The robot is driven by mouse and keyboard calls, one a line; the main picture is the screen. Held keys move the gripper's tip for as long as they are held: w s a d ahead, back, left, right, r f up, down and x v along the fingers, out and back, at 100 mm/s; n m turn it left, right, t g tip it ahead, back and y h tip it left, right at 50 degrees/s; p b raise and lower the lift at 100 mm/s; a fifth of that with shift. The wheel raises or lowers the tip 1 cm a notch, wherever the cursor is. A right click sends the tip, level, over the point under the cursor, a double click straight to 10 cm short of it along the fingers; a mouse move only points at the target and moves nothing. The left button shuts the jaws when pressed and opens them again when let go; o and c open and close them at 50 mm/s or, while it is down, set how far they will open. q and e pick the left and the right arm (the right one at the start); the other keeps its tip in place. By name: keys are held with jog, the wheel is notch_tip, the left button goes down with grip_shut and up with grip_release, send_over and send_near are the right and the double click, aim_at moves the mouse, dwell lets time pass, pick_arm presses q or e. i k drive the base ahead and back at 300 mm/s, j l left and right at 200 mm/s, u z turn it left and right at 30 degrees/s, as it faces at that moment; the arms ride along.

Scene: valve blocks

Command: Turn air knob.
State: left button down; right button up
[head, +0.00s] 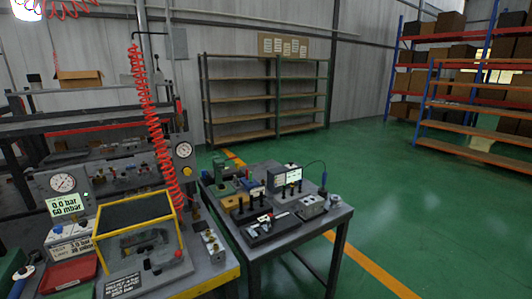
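No knob is clearly marked as the air knob, and I cannot tell which one it is. A small red knob (178,253) sits at the front right of the yellow-framed test fixture (138,240) on the left bench. Small fittings (211,240) stand on a grey block right of the fixture. Neither of my grippers shows in the head view.
A display (67,204) reads 0.0 bar. A red tray (70,274) lies front left. A red coiled hose (152,110) hangs over the bench. A second table (335,213) with instruments stands to the right. Shelves (265,95) line the back. Green floor (440,220) is open at right.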

aim_at(82, 223)
jog(key=u, duration=1.55)
jog(key=i+j, duration=0.15)
jog(key=j, duration=0.2)
jog(key=i+j, duration=0.35)
jog(key=j, duration=0.3)
jog(key=i+j, duration=0.15)
jog(key=j, duration=0.15)
jog(key=i+j, duration=0.15)
jog(key=j, duration=0.2)
